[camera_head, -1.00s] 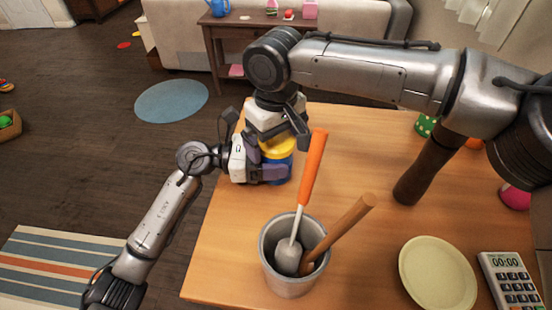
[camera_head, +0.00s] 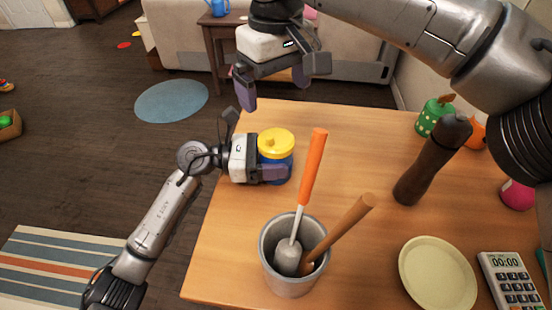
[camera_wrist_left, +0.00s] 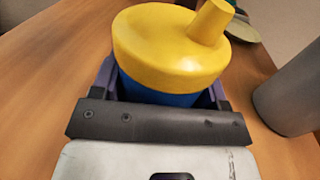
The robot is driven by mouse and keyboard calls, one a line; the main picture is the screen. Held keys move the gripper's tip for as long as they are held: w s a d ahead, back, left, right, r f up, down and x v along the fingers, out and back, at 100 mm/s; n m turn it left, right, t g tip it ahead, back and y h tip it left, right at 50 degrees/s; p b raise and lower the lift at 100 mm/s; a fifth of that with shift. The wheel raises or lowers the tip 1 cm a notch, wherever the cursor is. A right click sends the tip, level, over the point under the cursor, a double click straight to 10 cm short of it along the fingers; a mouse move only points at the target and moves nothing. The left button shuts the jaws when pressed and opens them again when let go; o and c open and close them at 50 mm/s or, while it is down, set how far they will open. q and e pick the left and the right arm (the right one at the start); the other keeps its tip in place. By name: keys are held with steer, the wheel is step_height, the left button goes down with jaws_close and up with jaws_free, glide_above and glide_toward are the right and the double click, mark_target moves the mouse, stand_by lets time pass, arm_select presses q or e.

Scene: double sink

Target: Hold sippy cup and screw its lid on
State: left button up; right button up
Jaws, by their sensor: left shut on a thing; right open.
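The sippy cup (camera_head: 277,167) is blue and stands upright near the left edge of the table. Its yellow lid (camera_head: 276,142) with a spout sits on top of the cup and looks level. In the left wrist view the lid (camera_wrist_left: 165,50) covers the top of the blue cup (camera_wrist_left: 150,92). My left gripper (camera_head: 272,172) is shut around the cup's body, below the lid. My right gripper (camera_head: 275,85) is open and empty, raised above and behind the cup, clear of the lid. Whether the threads are fully engaged cannot be seen.
A metal pot (camera_head: 286,278) holding an orange-handled spatula (camera_head: 313,165) and a wooden-handled tool (camera_head: 345,225) stands in front of the cup. A brown pepper mill (camera_head: 430,165), a pale plate (camera_head: 437,275) and a calculator (camera_head: 512,280) are at the right. The table's middle is clear.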

arm_select(q)
steer(key=o, duration=1.8)
steer(key=shift+a, duration=0.1)
steer(key=a+p, duration=0.3)
steer(key=a, duration=1)
steer(key=shift+s+a, duration=0.2)
steer(key=shift+a, duration=0.1)
